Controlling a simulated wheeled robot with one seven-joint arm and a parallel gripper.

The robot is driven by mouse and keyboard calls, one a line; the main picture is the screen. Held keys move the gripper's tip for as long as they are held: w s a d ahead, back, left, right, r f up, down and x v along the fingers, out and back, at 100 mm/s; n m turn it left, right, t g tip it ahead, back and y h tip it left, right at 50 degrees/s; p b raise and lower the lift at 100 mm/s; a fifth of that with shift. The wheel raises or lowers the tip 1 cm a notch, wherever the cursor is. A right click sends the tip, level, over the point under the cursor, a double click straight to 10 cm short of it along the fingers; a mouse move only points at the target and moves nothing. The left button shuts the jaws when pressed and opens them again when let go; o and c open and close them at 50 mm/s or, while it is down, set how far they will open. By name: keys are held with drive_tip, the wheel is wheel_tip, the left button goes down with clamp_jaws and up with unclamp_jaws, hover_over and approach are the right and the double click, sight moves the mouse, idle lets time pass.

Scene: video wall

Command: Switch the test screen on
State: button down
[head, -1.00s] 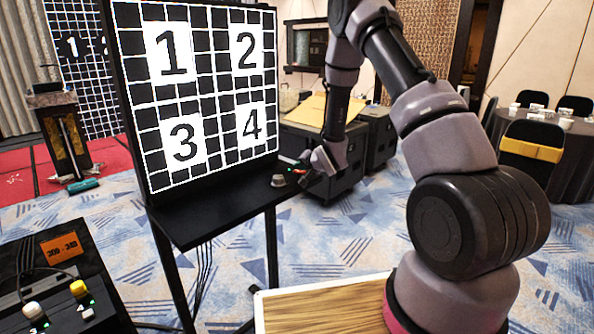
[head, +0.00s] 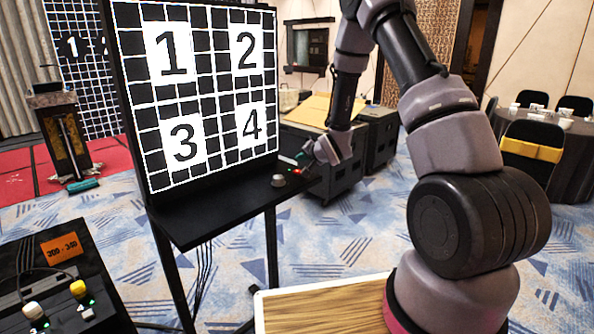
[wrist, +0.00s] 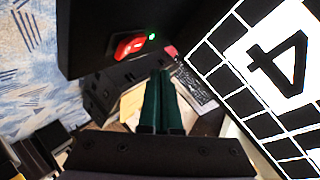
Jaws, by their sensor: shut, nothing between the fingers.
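The test screen (head: 196,92) stands on a black stand and shows a lit grid with the numbers 1 to 4. A red rocker switch (wrist: 128,46) sits on the black stand, with a small lit green light (wrist: 152,37) beside it. The switch also shows as a small red spot in the head view (head: 296,172), near the stand's right end. My gripper (wrist: 163,76) has its dark green fingers together and empty. It is apart from the switch, and in the head view it hovers just above it.
A grey knob (head: 278,181) sits on the stand's ledge near the switch. A control box (head: 62,285) with knobs is at lower left. Black cases (head: 318,165) stand behind my gripper. A wooden tabletop (head: 320,308) is in front.

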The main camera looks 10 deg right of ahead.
drive_tip(key=shift+s+d+r, duration=0.15)
drive_tip(key=shift+s+r, duration=0.05)
drive_tip(key=shift+r, duration=0.55)
drive_tip(key=shift+s+d+r, duration=0.1)
drive_tip(key=shift+s+r, duration=0.1)
drive_tip(key=shift+r, duration=0.55)
drive_tip(key=s+d+r+g+h, duration=0.1)
drive_tip(key=s+d+r+h, duration=0.15)
drive_tip(key=s+r, duration=0.55)
drive_tip(key=s+d+r+g+h, duration=0.1)
drive_tip(key=s+d+r, duration=0.3)
drive_tip(key=r, duration=0.8)
drive_tip(key=s+r+n+g+y, duration=0.1)
drive_tip(key=s+r, duration=0.2)
drive_tip(key=s, duration=1)
drive_tip(key=s+a+r+n+g+y, duration=0.1)
drive_tip(key=s+r, duration=0.3)
drive_tip(key=s, duration=0.9)
drive_tip(key=shift+s+r+n+g, duration=0.25)
drive_tip(key=shift+n+g, duration=0.15)
drive_tip(key=shift+n, duration=0.2)
